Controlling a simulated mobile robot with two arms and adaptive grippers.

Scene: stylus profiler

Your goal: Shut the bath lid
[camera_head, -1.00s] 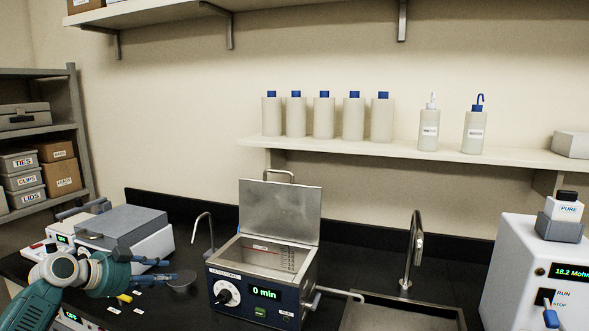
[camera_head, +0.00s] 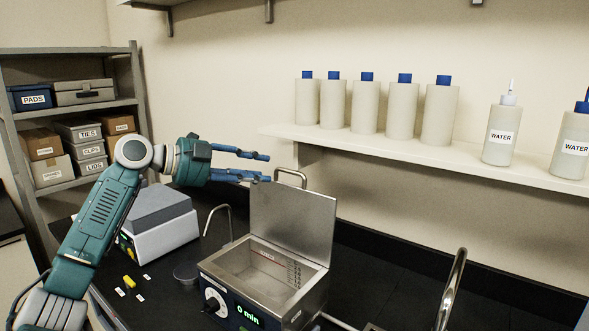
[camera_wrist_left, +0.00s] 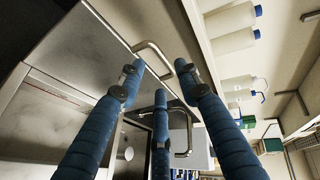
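The bath (camera_head: 216,267) is a metal box with a dark blue front panel showing "0 min". Its metal lid (camera_head: 290,222) stands open, upright at the back of the basin, with a loop handle (camera_head: 289,173) on its top edge. My left gripper (camera_head: 268,167) is open and empty just left of the handle, at about its height. In the left wrist view the handle (camera_wrist_left: 152,50) lies just beyond the spread fingertips (camera_wrist_left: 160,68), and the lid's plate (camera_wrist_left: 85,60) fills the left side. I cannot tell whether a finger touches the handle. My right gripper is not in view.
A wall shelf with several bottles (camera_head: 366,103) is behind and to the right of the lid. A grey-topped instrument (camera_head: 165,235) stands left of the bath, with a thin curved tap (camera_head: 229,222) between them. A larger faucet (camera_head: 452,285) is at the right.

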